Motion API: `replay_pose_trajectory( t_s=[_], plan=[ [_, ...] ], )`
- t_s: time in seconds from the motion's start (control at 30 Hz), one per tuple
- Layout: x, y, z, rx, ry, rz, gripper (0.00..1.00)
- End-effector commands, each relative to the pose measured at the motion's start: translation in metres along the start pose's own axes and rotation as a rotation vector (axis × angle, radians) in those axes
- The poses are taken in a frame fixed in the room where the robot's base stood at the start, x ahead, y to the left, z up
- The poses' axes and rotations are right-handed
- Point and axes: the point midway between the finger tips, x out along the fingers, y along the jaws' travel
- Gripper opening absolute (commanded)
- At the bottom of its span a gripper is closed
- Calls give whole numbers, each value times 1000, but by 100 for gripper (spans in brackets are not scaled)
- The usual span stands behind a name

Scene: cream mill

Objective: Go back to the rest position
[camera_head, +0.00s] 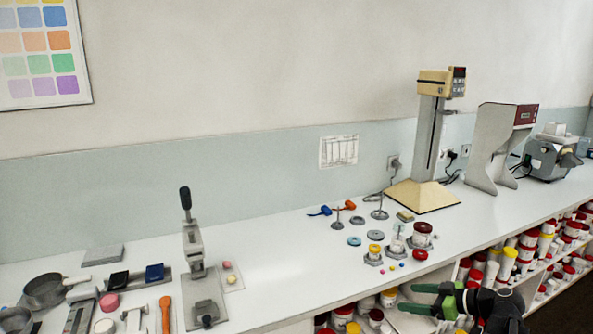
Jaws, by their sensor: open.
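My gripper (414,298) is at the lower right, in front of the bench edge and the shelves below it. Its two green-tipped fingers point left and stand apart, with nothing visible between them. My black wrist and arm run off the bottom edge to the right of it. No marked rest position shows in this view.
The white bench (290,262) runs along the wall. A cream stand mixer (433,140), a grey machine (500,150) and a lever press (194,262) stand on it. Small jars and discs, including a red-lidded jar (422,233), sit near the front edge. Shelves hold several containers (509,262).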

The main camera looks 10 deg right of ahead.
Motion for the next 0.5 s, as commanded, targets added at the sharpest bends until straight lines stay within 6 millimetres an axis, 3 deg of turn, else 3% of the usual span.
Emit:
replay_pose_trajectory(
  t_s=[0.03, 0.2, 0.3, 0.5],
  plan=[
    [38, -24, -13, -33, -31, -71, 75],
    [149, -121, -30, -71, -223, -282, 75],
    [191, -175, -28, -59, -367, -355, 75],
    [233, -252, -11, 0, -653, -365, 75]
  ],
)
